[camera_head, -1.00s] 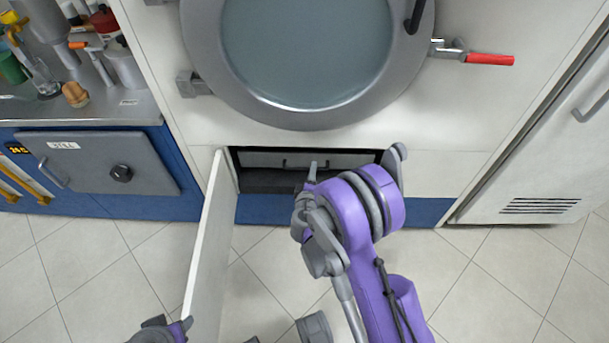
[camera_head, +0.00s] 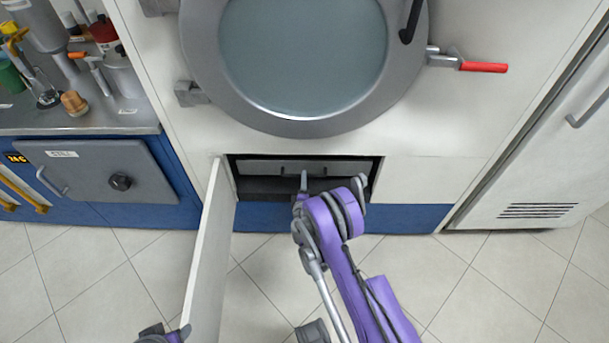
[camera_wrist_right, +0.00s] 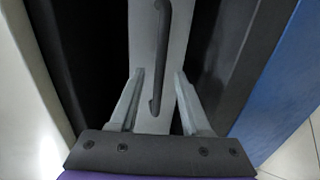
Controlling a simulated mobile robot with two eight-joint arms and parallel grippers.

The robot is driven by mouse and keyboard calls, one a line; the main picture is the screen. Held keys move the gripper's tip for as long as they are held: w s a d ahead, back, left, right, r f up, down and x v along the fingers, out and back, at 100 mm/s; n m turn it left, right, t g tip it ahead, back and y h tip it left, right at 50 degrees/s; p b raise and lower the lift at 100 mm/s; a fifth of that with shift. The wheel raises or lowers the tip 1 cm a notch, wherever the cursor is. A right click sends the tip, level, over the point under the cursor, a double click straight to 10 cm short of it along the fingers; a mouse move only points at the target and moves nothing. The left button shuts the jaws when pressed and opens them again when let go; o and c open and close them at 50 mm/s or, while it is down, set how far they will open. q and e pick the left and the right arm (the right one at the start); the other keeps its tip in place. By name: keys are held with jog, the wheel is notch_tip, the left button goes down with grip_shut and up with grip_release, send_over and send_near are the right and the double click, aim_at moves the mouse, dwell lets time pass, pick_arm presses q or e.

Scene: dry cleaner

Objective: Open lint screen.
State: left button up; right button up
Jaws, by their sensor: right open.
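The lint screen (camera_head: 258,167) is a light grey panel with a dark bar handle, set inside the dark low opening under the big round door. In the right wrist view the panel (camera_wrist_right: 149,30) stands upright in the picture, with its curved handle (camera_wrist_right: 161,100) running between my fingers. My right gripper (camera_head: 332,183) is open at the mouth of the opening, its fingers on either side of the handle (camera_wrist_right: 159,88) with gaps to it. My left gripper (camera_head: 165,335) shows only partly at the bottom edge, by the flap's near end; its fingers are unclear.
The white flap door (camera_head: 208,255) of the opening stands swung out on the left. The round door (camera_head: 305,125) with a red-handled latch (camera_head: 482,67) is above. A blue cabinet (camera_head: 75,215) is at left, a white cabinet (camera_head: 530,150) at right. The tiled floor (camera_head: 480,290) is clear at right.

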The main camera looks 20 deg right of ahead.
jog(key=shift+x, duration=1.7)
grip_shut()
